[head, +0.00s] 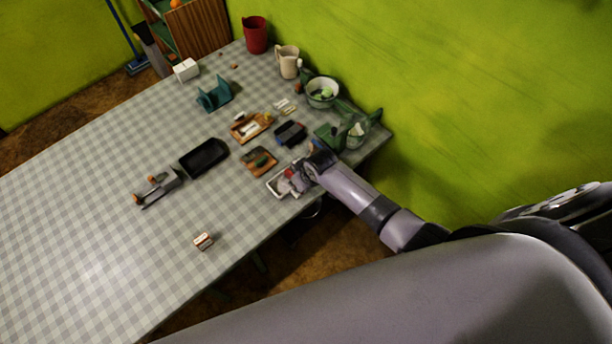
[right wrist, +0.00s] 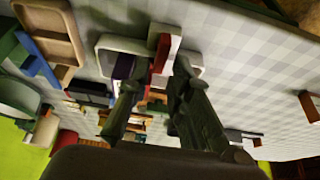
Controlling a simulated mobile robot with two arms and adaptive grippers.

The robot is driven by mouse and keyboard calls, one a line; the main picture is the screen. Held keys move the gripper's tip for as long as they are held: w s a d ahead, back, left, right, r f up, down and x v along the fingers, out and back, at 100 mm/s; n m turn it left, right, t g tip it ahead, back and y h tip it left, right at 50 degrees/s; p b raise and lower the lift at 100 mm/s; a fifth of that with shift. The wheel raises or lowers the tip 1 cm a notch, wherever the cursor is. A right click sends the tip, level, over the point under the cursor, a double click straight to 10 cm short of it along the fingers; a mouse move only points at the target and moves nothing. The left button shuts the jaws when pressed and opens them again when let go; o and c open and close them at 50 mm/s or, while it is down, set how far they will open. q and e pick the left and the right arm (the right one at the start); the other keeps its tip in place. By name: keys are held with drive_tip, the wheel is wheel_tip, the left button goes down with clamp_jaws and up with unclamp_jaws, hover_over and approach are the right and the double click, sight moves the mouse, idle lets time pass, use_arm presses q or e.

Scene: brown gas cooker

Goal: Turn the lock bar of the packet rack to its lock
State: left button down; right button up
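I cannot tell for certain which thing is the packet rack. A grey piece with orange ends and a thin bar (head: 160,186) stands on the left part of the table and may be it; a teal slotted holder (head: 214,96) stands farther back. My right gripper (head: 299,176) is over a white tray (head: 278,190) at the table's near right edge, well away from both. In the right wrist view its two fingers (right wrist: 158,66) are apart, with a red and white block (right wrist: 164,48) at the gap; no grip on it shows. My left gripper is out of view.
A black tray (head: 204,157), brown trays (head: 262,162), a dark blue box (head: 290,133) and a bowl (head: 322,92) crowd the table's right part. A small block (head: 203,241) lies near the front edge. The checked table's left part is mostly clear.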

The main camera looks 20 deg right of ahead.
drive_tip(key=v, duration=0.9)
drive_tip(key=shift+r, duration=0.2)
drive_tip(key=shift+s+d, duration=0.1)
drive_tip(key=s+d+f+b, duration=0.25)
drive_tip(key=s+f, duration=0.25)
drive_tip(key=f, duration=0.5)
drive_tip(key=s+d+f+m+g+h+b, duration=0.1)
drive_tip(key=s+f+b, duration=0.25)
drive_tip(key=f, duration=0.65)
drive_tip(key=s+d+f+b, duration=0.1)
drive_tip(key=s+f+b, duration=0.2)
drive_tip(key=s+f, duration=0.5)
drive_tip(key=s+f+g+b, duration=0.1)
drive_tip(key=s+f+b, duration=0.1)
drive_tip(key=s+f, duration=0.7)
drive_tip(key=s+d+f+g+b, duration=0.1)
drive_tip(key=s+f+b, duration=0.2)
drive_tip(key=s+f, duration=0.6)
drive_tip(key=s, duration=0.5)
drive_tip(key=shift+d+f, duration=0.15)
drive_tip(key=shift+f, duration=0.1)
